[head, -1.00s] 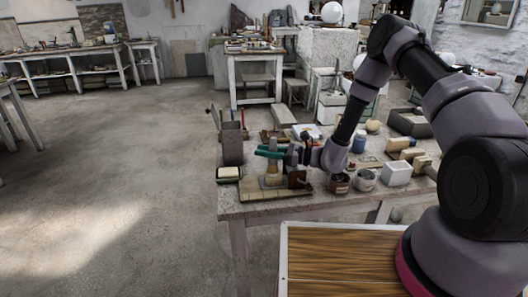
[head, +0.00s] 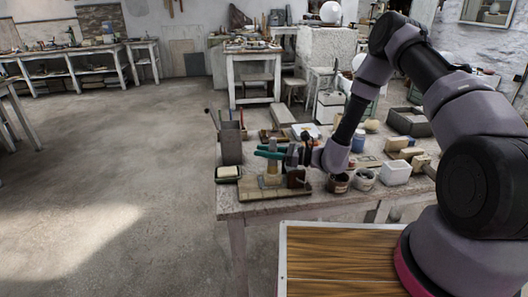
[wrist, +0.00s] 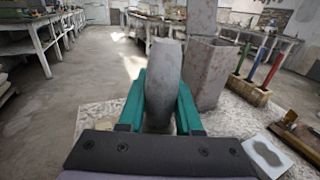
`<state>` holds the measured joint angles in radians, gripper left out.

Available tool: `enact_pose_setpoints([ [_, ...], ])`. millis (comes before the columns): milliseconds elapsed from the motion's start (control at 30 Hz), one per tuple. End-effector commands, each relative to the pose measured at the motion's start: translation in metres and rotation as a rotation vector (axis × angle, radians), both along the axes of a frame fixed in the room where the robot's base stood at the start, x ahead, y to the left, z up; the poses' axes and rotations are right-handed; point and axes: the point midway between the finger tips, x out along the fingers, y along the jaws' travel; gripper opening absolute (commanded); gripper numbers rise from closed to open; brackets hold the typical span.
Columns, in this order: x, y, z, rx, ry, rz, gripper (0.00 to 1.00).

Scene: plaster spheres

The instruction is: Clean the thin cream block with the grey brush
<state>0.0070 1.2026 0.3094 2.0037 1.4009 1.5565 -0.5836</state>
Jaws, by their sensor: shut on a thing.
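My gripper (head: 270,152), with teal fingers, is over the near left part of the table. It is shut on a grey, rounded upright piece (wrist: 163,82), which I take to be the grey brush. The brush's lower end (head: 271,171) shows pale below the fingers in the head view, just over or touching a low board; I cannot tell which. A cream block (head: 228,171) lies on a small dark tray at the table's left edge. A flat cream piece (head: 367,161) lies farther right. I cannot tell which is the thin cream block.
A tall grey container (head: 231,143) stands close behind the gripper, left of it. Jars (head: 338,183) and a white tub (head: 396,173) stand to the right. Open floor lies left.

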Motion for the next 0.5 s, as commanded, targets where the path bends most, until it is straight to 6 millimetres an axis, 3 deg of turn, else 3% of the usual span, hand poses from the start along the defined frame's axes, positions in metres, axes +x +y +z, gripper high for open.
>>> enact_pose_setpoints([
  [500, 0.0003, 0.0001, -0.0101, 0.000, 0.000, 0.000, 0.00],
])
